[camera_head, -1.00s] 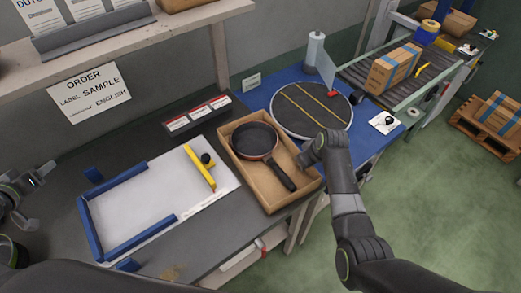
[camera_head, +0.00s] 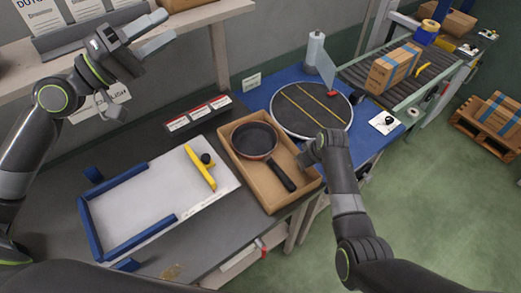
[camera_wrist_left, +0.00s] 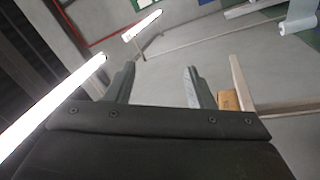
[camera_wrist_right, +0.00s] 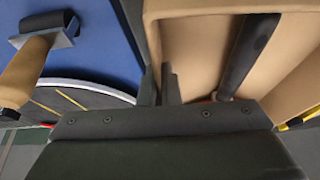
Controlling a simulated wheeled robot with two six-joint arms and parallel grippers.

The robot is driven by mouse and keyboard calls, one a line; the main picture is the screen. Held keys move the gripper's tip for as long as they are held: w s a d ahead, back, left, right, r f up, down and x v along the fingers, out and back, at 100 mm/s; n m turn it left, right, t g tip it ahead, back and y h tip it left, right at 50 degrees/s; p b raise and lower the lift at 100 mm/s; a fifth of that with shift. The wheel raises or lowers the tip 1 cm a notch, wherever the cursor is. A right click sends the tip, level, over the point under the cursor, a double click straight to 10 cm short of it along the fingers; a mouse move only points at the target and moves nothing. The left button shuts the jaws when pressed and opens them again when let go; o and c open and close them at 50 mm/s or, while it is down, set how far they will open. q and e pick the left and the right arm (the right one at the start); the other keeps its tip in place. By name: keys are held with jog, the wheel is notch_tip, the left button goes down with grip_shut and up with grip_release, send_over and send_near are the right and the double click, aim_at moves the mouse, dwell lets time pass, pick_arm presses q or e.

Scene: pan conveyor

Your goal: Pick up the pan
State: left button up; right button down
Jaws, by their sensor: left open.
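The black pan (camera_head: 254,140) lies in an open cardboard box (camera_head: 262,198), its dark handle pointing toward the box's near right corner. The handle also shows in the right wrist view (camera_wrist_right: 246,52). My left gripper (camera_head: 163,30) is open and empty, raised in front of the shelf, well up and left of the pan. In the left wrist view its two fingers (camera_wrist_left: 158,84) stand apart with nothing between them. My right gripper (camera_head: 304,153) is at the box's right edge, beside the handle and apart from it. Its fingers (camera_wrist_right: 159,84) are close together; whether they touch the box wall is unclear.
A white board (camera_head: 135,205) with blue edge rails and a yellow bar (camera_head: 200,168) lies left of the box. A round turntable (camera_head: 311,110) is on the blue table behind it. A conveyor (camera_head: 350,72) carries a carton (camera_head: 394,68). The shelf (camera_head: 190,22) overhangs the bench.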

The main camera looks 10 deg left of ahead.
pick_arm(q)
jog(key=w+d+f+n+g+y, duration=0.2)
jog(key=w+d+f+y, duration=0.2)
jog(key=w+f, duration=0.6)
jog(key=w+d+f+n+g+y, duration=0.2)
jog(key=w+d+f+n+y, duration=0.15)
jog(key=w+f, duration=0.55)
jog(key=g+y, duration=0.8)
jog(key=g, duration=0.2)
send_over(277, 167)
jog(key=shift+n, duration=0.25)
notch_tip(277, 167, down, 23)
jog(key=shift+w+d+r, duration=0.1)
jog(key=shift+d+r, duration=0.05)
jog(key=shift+r, duration=0.05)
jog(key=f, duration=0.3)
jog(key=shift+s+a+f, duration=0.15)
jog(key=shift+s+a, duration=0.05)
jog(key=shift+a, duration=0.05)
jog(key=shift+f, duration=0.95)
